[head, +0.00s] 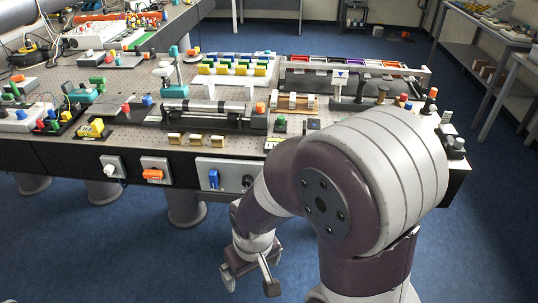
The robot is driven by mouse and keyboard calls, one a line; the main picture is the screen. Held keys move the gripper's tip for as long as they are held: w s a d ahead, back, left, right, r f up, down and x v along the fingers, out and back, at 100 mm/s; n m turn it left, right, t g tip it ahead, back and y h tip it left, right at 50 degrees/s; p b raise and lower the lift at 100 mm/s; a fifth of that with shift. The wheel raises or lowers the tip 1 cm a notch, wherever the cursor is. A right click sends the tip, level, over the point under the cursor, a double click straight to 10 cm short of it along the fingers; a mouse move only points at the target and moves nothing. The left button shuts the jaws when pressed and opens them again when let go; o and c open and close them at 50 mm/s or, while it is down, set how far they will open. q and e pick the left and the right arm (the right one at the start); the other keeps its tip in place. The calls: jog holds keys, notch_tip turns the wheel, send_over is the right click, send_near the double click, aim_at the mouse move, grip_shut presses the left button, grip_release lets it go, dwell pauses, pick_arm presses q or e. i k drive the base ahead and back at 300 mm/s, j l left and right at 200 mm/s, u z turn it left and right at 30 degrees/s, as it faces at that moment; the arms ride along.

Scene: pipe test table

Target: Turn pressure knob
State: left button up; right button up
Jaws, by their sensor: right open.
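No label can be read, so I cannot tell for sure which control is the pressure knob. My right gripper (250,282) hangs low in front of the table, below the panel and pointing down. Its two fingers are spread apart with nothing between them. It is clear of the knob. My right arm covers the table's right front part. My left gripper is not seen.
An orange switch (154,173) and a pale knob (112,169) sit on the table's front side, left of the panel. The perforated tabletop (140,140) is crowded with fixtures, including a horizontal pipe (205,106). The blue floor (130,255) in front is free apart from table legs.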

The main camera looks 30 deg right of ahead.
aim_at(247, 180)
jog(key=z, duration=1.15)
